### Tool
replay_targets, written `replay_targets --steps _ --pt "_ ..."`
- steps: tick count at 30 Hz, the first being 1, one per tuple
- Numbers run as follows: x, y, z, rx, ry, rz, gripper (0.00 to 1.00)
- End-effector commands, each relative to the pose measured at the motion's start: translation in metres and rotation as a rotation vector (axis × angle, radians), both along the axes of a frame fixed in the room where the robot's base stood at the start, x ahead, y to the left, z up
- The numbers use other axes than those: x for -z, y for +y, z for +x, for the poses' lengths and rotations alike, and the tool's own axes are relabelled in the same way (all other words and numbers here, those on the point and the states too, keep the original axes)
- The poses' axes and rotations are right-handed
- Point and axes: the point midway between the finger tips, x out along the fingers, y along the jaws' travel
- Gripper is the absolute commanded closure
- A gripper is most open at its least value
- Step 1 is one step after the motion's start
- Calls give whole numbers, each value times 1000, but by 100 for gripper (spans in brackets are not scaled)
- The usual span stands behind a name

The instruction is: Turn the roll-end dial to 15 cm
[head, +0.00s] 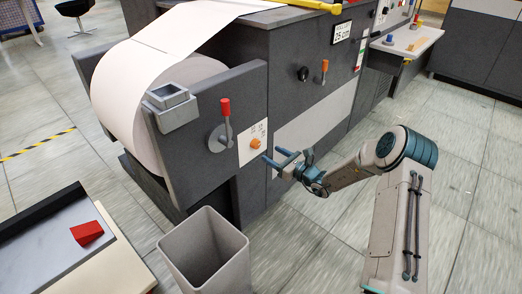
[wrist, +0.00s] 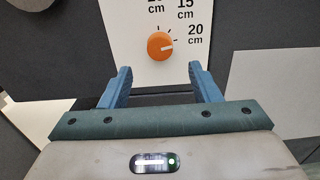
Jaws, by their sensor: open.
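The roll-end dial is a small orange knob (head: 255,143) on a white plate on the grey machine's side, below the paper roll. In the wrist view the dial (wrist: 160,46) has a pale mark pointing right, roughly toward the 20 cm label (wrist: 196,34). The 15 cm label (wrist: 186,9) is above and to the right of the knob; another label left of it is cut off. My gripper (head: 279,157) is open and empty in front of the dial. In the wrist view its blue fingers (wrist: 160,72) stand on either side, below the knob, apart from it.
A red-handled lever (head: 225,118) is left of the dial and an orange-handled lever (head: 324,70) is farther right. A display (head: 342,32) appears to read 25 cm. A grey bin (head: 207,255) stands on the floor nearby. Floor to the right is clear.

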Motion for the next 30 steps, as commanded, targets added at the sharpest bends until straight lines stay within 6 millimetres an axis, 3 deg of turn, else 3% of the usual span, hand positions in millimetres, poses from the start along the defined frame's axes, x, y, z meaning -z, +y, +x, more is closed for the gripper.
replay_targets --steps 3,9,23,28,30 --pt "3 21 16 -3 -2 0 43" --pt "1 45 34 -2 -2 0 43" --pt "0 55 43 -1 0 0 43" --pt "0 55 43 -1 0 0 88" --pt "0 55 43 -1 1 -1 88"
